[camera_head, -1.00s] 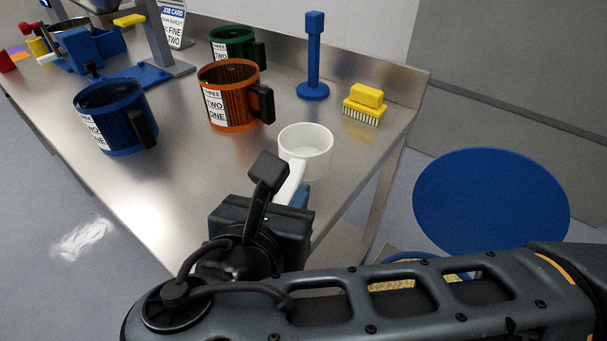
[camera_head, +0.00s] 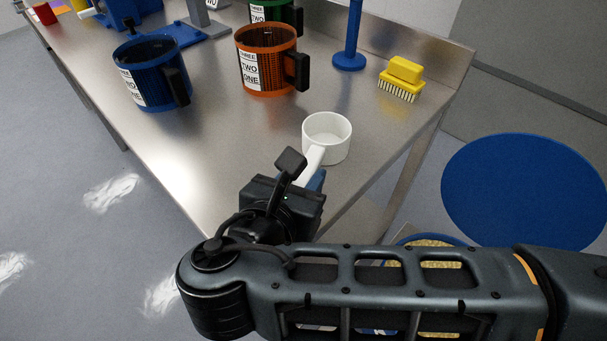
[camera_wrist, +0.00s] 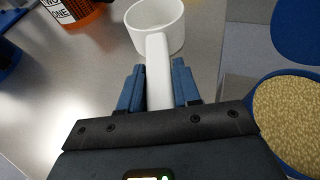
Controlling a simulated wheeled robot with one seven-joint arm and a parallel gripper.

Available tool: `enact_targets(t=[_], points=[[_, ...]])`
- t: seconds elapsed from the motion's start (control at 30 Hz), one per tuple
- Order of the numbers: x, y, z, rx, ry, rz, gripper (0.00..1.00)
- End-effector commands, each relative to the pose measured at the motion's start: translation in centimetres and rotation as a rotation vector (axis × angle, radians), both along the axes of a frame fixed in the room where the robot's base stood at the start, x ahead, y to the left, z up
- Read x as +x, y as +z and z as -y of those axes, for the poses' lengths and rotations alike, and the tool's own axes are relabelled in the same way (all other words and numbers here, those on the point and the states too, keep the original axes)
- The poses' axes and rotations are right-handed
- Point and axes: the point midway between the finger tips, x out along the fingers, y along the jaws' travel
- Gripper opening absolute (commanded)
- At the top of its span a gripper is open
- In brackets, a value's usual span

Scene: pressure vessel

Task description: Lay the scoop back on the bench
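The white scoop (camera_head: 327,137) has a round cup and a straight handle. It shows over the front right corner of the steel bench (camera_head: 215,150), cup toward the bench and upright. My gripper (camera_head: 306,183) is shut on its handle; in the wrist view the blue fingers (camera_wrist: 158,88) lie on both sides of the handle of the scoop (camera_wrist: 156,27). The cup looks empty. I cannot tell whether the scoop touches the bench or hangs a little above it.
An orange mug (camera_head: 265,62), a blue mug (camera_head: 152,75), a green mug (camera_head: 274,12), a blue stand (camera_head: 350,45) and a yellow brush (camera_head: 401,78) stand on the bench. A blue tub of grain (camera_wrist: 292,118) is beside the bench. A blue disc (camera_head: 525,190) lies right. Bare bench surrounds the scoop.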

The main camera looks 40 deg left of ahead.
Motion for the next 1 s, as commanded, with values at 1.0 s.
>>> enact_targets(t=[1.0], points=[[-7.1,3.5,2.3,0.0,0.002,-0.006,0.57]])
